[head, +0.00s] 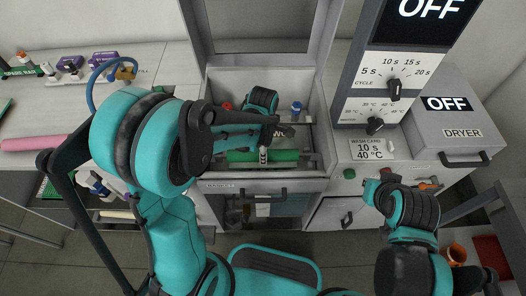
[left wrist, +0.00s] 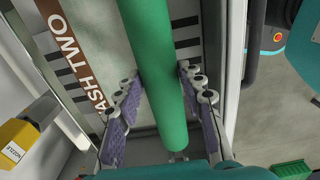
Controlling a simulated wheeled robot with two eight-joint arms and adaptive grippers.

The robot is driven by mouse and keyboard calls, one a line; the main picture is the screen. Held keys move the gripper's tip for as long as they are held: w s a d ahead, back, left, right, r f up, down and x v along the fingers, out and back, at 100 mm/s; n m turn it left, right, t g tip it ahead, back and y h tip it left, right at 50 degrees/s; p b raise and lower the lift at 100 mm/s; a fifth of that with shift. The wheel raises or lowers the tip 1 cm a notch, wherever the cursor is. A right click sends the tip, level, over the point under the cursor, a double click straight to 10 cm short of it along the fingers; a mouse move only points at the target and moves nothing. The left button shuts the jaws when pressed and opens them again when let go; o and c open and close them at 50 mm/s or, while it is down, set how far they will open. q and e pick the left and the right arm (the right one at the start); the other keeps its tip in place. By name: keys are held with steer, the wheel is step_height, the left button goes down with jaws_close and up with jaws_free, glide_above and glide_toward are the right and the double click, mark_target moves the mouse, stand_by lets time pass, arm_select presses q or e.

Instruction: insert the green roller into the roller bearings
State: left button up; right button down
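The green roller (head: 284,156) lies across the basin of the washing unit, below my left gripper (head: 263,150). In the left wrist view the green roller (left wrist: 158,75) runs lengthwise between the two purple-padded fingers of my left gripper (left wrist: 157,88). The fingertips straddle it closely; a thin gap shows on the left side, and wider gaps nearer the palm. A metal end pin shows at its near end. I cannot clearly make out the roller bearings. My right gripper (head: 378,192) is at the lower right, away from the roller; its fingers are not clear.
The basin's front wall (head: 265,184) and the raised lid frame (head: 262,55) bound the space around the roller. A control column (head: 378,95) and a dryer box (head: 455,130) stand to the right. A pink roller (head: 35,143) and several small items lie on the left bench.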

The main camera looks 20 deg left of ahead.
arm_select(q)
steer(key=o, duration=0.3)
step_height(320, 180, up, 12)
steer(key=shift+r, duration=0.1)
stand_by(0.4)
stand_by(0.4)
steer(key=s+a+m+t, duration=0.1)
steer(key=s+m+t, duration=0.1)
steer(key=m, duration=0.5)
steer(key=s+a+r+m+t, duration=0.1)
steer(key=s+a+m+t, duration=0.1)
steer(key=s+m, duration=0.3)
steer(key=s+a+m+t, duration=0.1)
steer(key=s+m+t, duration=0.2)
steer(key=m, duration=0.6)
steer(key=shift+s+a+r, duration=0.15)
steer(key=shift+a+r, duration=0.2)
steer(key=shift+a, duration=0.05)
